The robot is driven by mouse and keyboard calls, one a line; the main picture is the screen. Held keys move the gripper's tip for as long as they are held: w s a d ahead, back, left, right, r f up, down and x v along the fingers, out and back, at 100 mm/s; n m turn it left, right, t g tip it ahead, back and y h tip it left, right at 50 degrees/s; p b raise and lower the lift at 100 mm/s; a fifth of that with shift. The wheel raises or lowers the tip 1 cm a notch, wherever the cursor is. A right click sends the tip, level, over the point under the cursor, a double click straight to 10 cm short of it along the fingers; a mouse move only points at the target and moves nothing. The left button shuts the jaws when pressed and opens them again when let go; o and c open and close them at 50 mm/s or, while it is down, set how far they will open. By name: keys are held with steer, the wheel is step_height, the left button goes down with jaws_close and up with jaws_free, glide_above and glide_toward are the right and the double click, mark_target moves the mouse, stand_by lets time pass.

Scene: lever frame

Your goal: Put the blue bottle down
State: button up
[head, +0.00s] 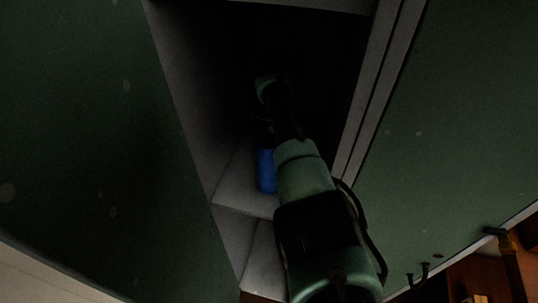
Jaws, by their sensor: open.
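The blue bottle (266,171) stands on a pale ledge (232,190) inside a dark recess, in the middle of the head view. My arm passes in front of it and hides its right side. My gripper (266,132) is at the dark far end of the arm, near the bottle's top. The gripper is open, but its fingers are very dark and hard to make out. I cannot tell whether they touch the bottle.
Green panels stand left (80,130) and right (450,130) of the narrow recess. A pale frame edge (375,90) runs close along the arm's right side. Dark hooks (418,275) and a brownish handle-like thing (509,258) are at lower right. The recess's depth is too dark to judge.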

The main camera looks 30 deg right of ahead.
step_height(320, 180, up, 11)
steer(key=shift+f+b, duration=0.1)
steer(key=shift+b, duration=0.75)
